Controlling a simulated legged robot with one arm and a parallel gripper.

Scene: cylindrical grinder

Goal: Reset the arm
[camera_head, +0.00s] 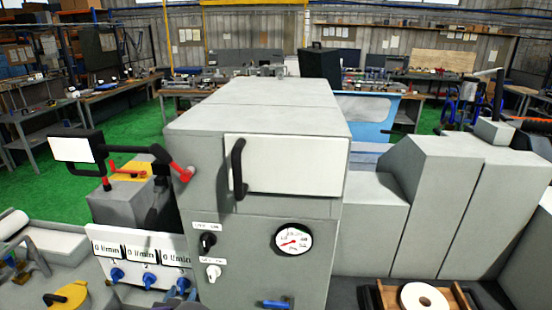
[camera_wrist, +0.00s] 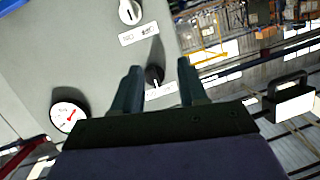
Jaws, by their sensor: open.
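My gripper (camera_wrist: 160,68) is open in the wrist view, its two dark fingers spread apart with nothing held between them. A black knob (camera_wrist: 154,75) on the grey machine panel (camera_wrist: 70,50) shows between the fingertips; I cannot tell whether they touch it. The same black knob (camera_head: 207,242) is on the machine front in the head view, above a white knob (camera_head: 213,271). The white knob (camera_wrist: 130,11) also shows in the wrist view. My gripper cannot be made out clearly in the head view.
A round gauge (camera_head: 292,239) sits right of the knobs. A white cover (camera_head: 285,165) with a black handle (camera_head: 238,168) is above. Flow displays (camera_head: 140,250) with blue knobs are at lower left. A tray (camera_head: 378,296) holding a white ring is at lower right.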

